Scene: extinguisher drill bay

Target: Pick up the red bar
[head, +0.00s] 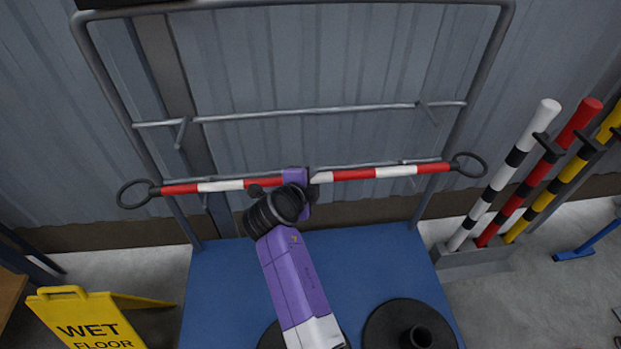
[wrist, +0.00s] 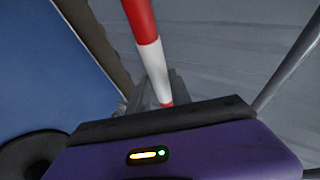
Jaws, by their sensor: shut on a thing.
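The red bar is a red-and-white striped bar (head: 355,175) with a dark loop at each end. It lies nearly level across the front of a grey metal rack. My gripper (head: 306,183) is shut on the bar near its middle and hides that part. In the wrist view the bar (wrist: 142,22) runs from the top edge down to the gripper (wrist: 167,98), with red and white bands. I cannot tell whether the bar touches the rack's lower hooks.
The grey rack (head: 300,112) stands by a corrugated wall above a blue base (head: 215,290) with black discs (head: 385,325). Striped posts (head: 508,165) stand in a holder at right, including a red-and-black one (head: 545,165). A yellow wet-floor sign (head: 85,315) is at lower left.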

